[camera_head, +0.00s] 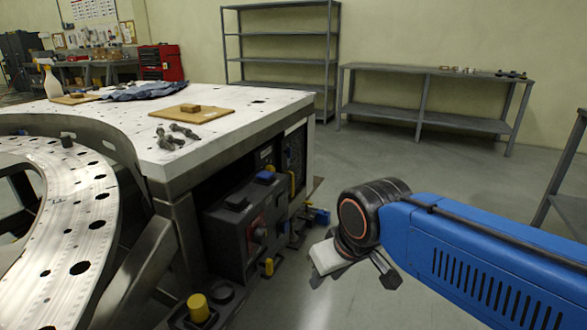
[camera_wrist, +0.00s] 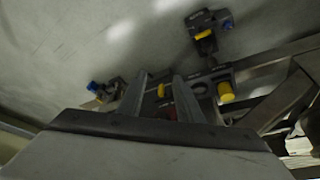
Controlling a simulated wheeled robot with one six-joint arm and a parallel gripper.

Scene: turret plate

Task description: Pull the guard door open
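A dark control unit (camera_head: 240,232) with a red part on its front stands under the white-topped table. Behind it is a dark panelled cabinet face (camera_head: 292,155) with an upright yellow handle-like bar (camera_head: 292,186). I cannot tell for sure which panel is the guard door. My gripper (camera_head: 352,272) hangs at the end of my blue arm, right of these units and apart from them. In the wrist view my gripper (camera_wrist: 160,88) shows two grey fingers spread apart with nothing held. Yellow-and-black fittings (camera_wrist: 225,90) lie beyond the fingers.
The white table (camera_head: 240,108) holds a board (camera_head: 192,114) and bolts (camera_head: 178,136). A perforated metal ring (camera_head: 62,210) is at left. A yellow knob (camera_head: 198,308) stands low in front. Grey shelves (camera_head: 282,50) and a bench (camera_head: 435,75) line the wall.

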